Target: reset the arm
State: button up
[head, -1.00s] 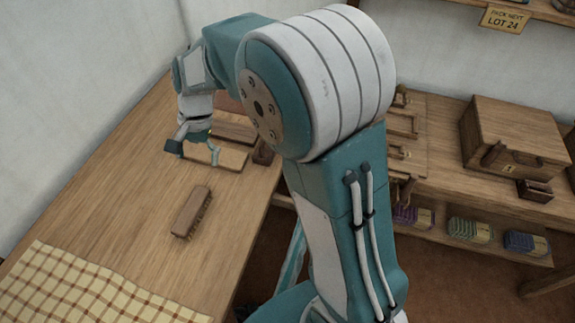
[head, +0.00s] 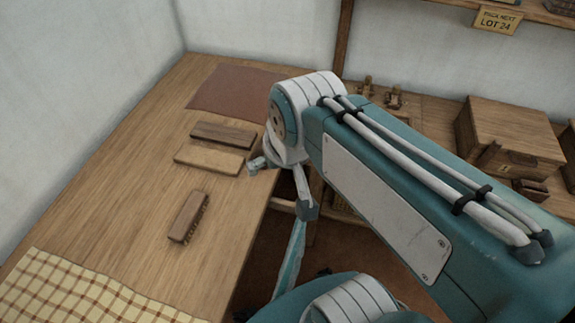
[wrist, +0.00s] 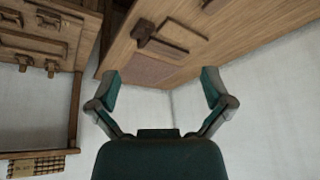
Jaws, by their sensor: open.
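My gripper (wrist: 161,84) shows in the wrist view with its two teal fingers spread wide and nothing between them. In the head view my gripper (head: 282,186) hangs by the table's right edge, partly behind my arm, with one fingertip close to the light wooden board. My arm is folded back and crosses the right half of the head view. The wooden table (head: 130,185) shows on the left, and its top also shows in the wrist view (wrist: 240,30).
A bristled brush (head: 187,216), a light board (head: 209,158), a dark wooden block (head: 223,134) and a reddish mat (head: 230,88) lie on the table. Checked cloth (head: 75,295) covers its near end. A wooden chest (head: 510,135) stands at the right. White walls bound the room.

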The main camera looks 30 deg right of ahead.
jog(key=shift+s+d+n+t+h, duration=0.2)
jog(key=shift+s+d, duration=0.15)
jog(key=shift+s, duration=0.3)
jog(key=shift+s+d+n+t+h, duration=0.1)
jog(key=shift+s+d+n+t, duration=0.15)
jog(key=shift+s, duration=0.4)
